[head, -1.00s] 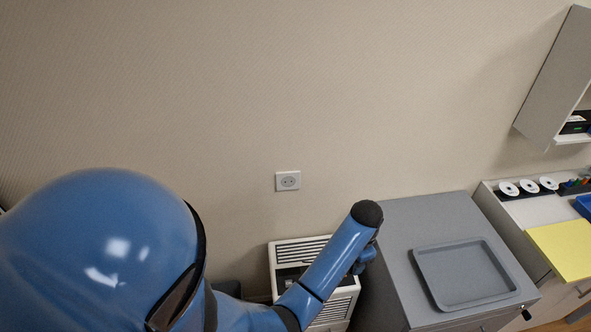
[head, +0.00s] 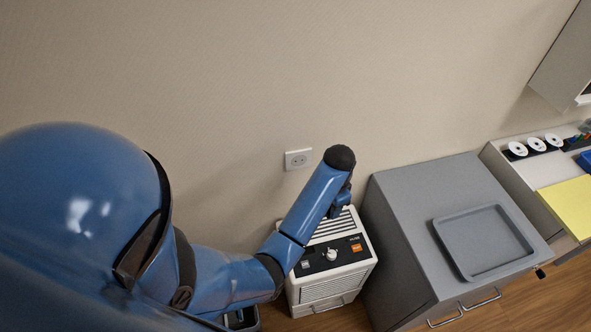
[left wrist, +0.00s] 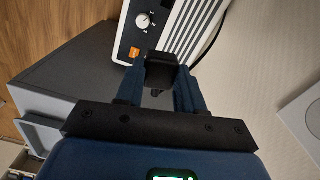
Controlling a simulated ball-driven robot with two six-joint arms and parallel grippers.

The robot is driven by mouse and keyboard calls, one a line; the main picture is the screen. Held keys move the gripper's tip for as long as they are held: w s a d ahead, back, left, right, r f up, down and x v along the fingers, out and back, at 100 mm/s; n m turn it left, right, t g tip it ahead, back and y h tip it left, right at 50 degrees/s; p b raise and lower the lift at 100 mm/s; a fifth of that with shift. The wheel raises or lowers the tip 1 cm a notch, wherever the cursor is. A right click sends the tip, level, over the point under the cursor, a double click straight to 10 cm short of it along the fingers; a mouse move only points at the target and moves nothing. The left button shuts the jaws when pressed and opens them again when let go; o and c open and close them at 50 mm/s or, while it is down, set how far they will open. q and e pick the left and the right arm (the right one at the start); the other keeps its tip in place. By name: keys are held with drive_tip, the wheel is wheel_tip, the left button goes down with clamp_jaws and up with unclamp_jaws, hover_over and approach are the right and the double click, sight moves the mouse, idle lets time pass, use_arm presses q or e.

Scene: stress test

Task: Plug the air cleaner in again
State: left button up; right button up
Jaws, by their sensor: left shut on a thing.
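The air cleaner (head: 330,262) is a white box with a dark control panel, standing on the floor by the wall. It also shows in the left wrist view (left wrist: 178,22). A white wall socket (head: 298,159) is above it, left of my forearm's end; its plate edge shows in the left wrist view (left wrist: 302,112). My left gripper (left wrist: 160,75) is shut on a black plug (left wrist: 162,72), apart from the socket. In the head view my left gripper (head: 340,206) is partly hidden by my arm, above the cleaner's top. My right gripper is out of view.
A grey cabinet (head: 405,215) with a grey tray (head: 447,250) on top stands right of the cleaner. A dark cord (left wrist: 212,40) runs along the cleaner in the left wrist view. The wall around the socket is bare.

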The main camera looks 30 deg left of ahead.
use_arm(q)
drive_tip(key=shift+d+r, duration=0.2)
drive_tip(key=shift+d, duration=0.4)
drive_tip(key=shift+s+f, duration=0.1)
drive_tip(key=a+f+n+t+y+b, duration=0.1)
drive_tip(key=a+f+t+y+b, duration=0.25)
drive_tip(key=a+y, duration=0.5)
wheel_tip(320, 180, up, 7)
drive_tip(key=m+t+y+b, duration=0.3)
drive_tip(key=t+y, duration=0.2)
drive_tip(key=t, duration=0.3)
drive_tip(key=shift+s+r, duration=0.15)
drive_tip(key=shift+s, duration=0.2)
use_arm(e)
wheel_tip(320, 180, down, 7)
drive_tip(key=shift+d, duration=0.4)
use_arm(q)
drive_tip(key=shift+w+a, duration=0.15)
drive_tip(key=shift+a, duration=0.05)
drive_tip(key=shift+b+x, duration=0.3)
drive_tip(key=shift+x, duration=2.4)
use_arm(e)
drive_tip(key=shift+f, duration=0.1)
